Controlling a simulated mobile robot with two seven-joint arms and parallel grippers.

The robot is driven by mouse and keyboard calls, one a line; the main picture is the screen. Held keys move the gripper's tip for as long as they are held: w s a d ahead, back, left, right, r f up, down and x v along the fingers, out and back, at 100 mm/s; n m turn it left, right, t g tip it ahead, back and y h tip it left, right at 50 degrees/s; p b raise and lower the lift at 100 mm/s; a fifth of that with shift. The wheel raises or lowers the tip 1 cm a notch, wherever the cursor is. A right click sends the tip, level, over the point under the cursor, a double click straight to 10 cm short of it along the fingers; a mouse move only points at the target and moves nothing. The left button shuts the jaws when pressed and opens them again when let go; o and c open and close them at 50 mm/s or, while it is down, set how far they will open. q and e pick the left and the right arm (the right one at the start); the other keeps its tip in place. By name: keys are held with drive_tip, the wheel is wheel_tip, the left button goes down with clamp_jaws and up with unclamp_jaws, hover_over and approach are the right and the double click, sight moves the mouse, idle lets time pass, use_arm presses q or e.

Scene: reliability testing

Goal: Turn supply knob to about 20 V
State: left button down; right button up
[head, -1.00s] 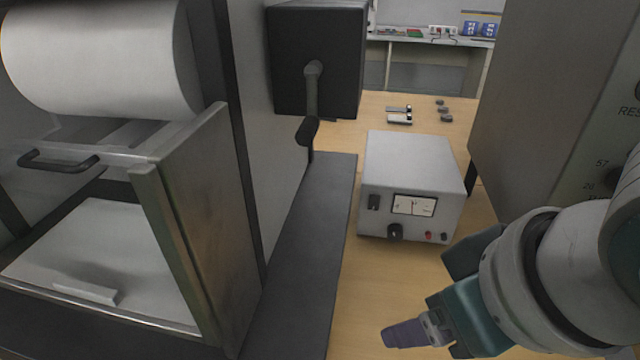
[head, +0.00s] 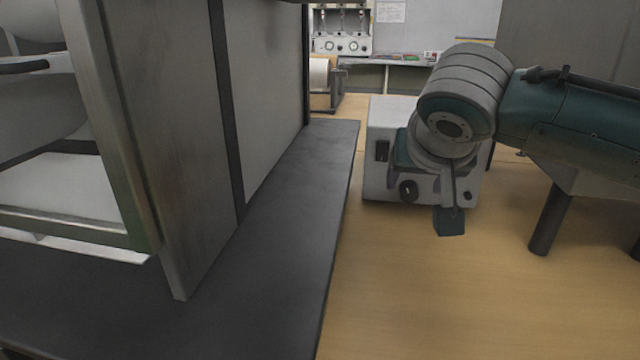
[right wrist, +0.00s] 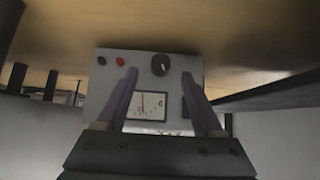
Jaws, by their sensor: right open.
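The power supply (head: 378,190) is a light grey box on the wooden table. Its black knob (head: 408,191) shows low on its front, with a dark switch (head: 382,150) above and left of it. My right gripper (head: 415,172) is in front of the supply, and my wrist hides most of the meter. In the right wrist view, upside down, the open fingers (right wrist: 159,76) point at the panel, with the knob (right wrist: 161,65) between their tips in the picture. Contact cannot be told. The meter (right wrist: 142,105) shows a needle near mid-scale; its value is unreadable. My left gripper is out of view.
A dark shelf edge (head: 290,230) and a tall grey cabinet (head: 180,130) stand left of the supply. The table (head: 450,300) in front of the supply is clear. Red and black terminals (right wrist: 110,61) sit beside the knob in the wrist view.

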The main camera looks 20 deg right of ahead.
sight(410, 191)
drive_tip(key=shift+b+x, duration=0.7)
drive_tip(key=shift+x, duration=1.45)
clamp_jaws()
